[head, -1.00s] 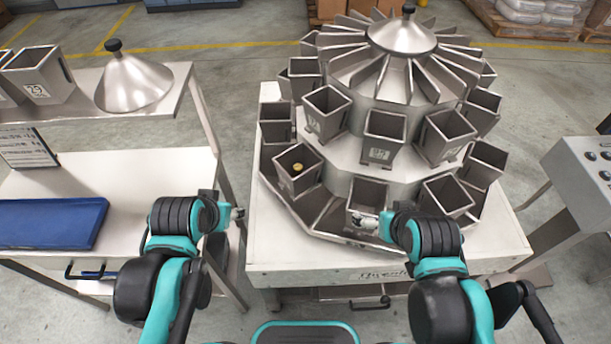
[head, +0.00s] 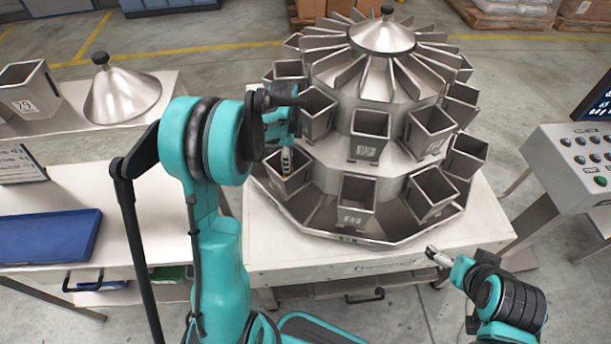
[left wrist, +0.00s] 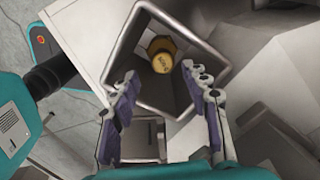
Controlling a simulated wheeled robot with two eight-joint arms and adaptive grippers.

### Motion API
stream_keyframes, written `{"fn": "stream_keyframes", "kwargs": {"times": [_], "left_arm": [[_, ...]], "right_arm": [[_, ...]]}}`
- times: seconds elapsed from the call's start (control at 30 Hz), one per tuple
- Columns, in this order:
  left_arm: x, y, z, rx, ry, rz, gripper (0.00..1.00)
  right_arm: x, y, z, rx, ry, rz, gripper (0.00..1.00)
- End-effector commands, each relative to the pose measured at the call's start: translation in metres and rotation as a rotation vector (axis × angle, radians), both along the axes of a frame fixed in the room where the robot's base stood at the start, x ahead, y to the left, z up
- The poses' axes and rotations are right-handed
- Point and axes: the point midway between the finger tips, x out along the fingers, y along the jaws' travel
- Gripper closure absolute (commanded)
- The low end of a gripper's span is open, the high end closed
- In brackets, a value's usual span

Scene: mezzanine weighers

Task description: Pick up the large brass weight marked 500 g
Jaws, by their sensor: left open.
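The brass weight (left wrist: 164,46) lies at the bottom of an open square steel bucket (left wrist: 119,54) in the left wrist view. Dark marking shows on it, too small to read surely. My left gripper (left wrist: 160,74) is open, its two purple-padded fingers at the bucket's near rim, on either side of the opening, with the weight beyond them and not touched. In the head view the left gripper (head: 287,160) points down into the lower front-left bucket (head: 292,187), and the weight is hidden there. My right gripper (head: 433,253) is off the table's front right, apart from the buckets; its fingers are too small to judge.
Neighbouring buckets (head: 355,190) crowd around the multihead weigher, under its cone (head: 382,37). At left are a side table with a blue tray (head: 45,235), a shelf with a steel cone (head: 122,95) and a loose bucket (head: 28,90). A control panel (head: 575,165) stands right.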

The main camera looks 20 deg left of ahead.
Motion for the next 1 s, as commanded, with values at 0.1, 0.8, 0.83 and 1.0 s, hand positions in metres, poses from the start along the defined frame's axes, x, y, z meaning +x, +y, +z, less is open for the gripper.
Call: {"fn": "stream_keyframes", "kwargs": {"times": [0.1,0.8,0.83,1.0], "left_arm": [[0.002,0.004,-0.008,-0.002,0.009,-0.019,0.54],[0.001,0.010,-0.084,-0.002,0.009,-0.021,0.54],[0.001,0.010,-0.084,-0.002,0.009,-0.020,0.54],[0.001,0.010,-0.083,-0.002,0.009,-0.020,0.64]], "right_arm": [[0.000,0.000,-0.001,0.000,0.000,0.000,0.00],[0.000,0.000,-0.029,0.000,0.000,0.000,0.00],[0.000,0.000,-0.028,0.000,0.000,0.000,0.00],[0.000,0.000,-0.027,0.000,0.000,0.000,0.00]]}}
